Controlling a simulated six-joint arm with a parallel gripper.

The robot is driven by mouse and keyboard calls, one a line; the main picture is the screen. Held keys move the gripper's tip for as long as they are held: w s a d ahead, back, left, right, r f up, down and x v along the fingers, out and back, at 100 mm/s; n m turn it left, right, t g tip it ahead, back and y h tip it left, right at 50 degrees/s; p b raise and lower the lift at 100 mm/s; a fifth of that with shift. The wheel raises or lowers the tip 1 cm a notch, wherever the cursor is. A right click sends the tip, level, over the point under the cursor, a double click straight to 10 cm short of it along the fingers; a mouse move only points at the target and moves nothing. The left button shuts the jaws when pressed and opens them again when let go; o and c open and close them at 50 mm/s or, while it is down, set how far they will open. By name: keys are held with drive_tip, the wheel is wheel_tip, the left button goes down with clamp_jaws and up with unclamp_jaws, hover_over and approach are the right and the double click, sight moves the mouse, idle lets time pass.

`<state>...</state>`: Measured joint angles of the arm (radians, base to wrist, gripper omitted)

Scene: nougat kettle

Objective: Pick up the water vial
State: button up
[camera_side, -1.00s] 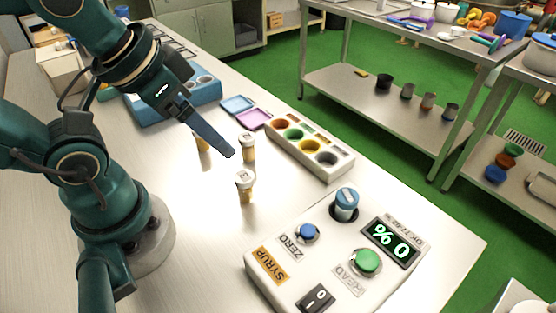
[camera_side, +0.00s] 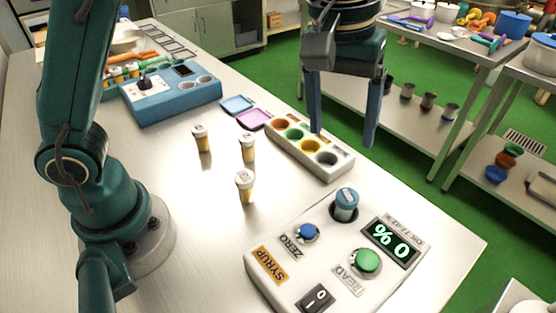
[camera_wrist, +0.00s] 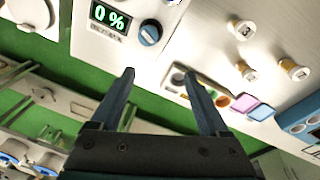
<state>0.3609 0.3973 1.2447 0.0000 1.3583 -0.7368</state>
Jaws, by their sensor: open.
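A blue-capped vial (camera_side: 346,200), which I take for the water vial, stands upright in the round well of the white syrup meter (camera_side: 270,290). Its lower part is hidden in the well. In the wrist view its blue cap (camera_wrist: 150,33) lies above the fingertips. My gripper (camera_side: 342,138) is open and empty, pointing down with its fingers apart. In the side view it appears above and behind the vial, near the right end of the colour-welled rack (camera_side: 340,172). In the wrist view the gripper (camera_wrist: 158,74) has nothing between its fingers.
Several amber vials with white caps (camera_side: 244,186) stand left of the meter. The meter carries a blue zero button (camera_side: 307,231), a green read button (camera_side: 368,261) and a lit display (camera_side: 390,242). Blue and purple trays (camera_side: 252,119) and a blue machine (camera_side: 175,105) stand farther back.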

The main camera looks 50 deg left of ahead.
drive_tip(key=m+g, duration=0.1)
hover_over(348, 195)
drive_tip(key=shift+y, duration=0.3)
wheel_tip(348, 195, down, 6)
drive_tip(key=shift+f, duration=2.65)
clamp_jaws()
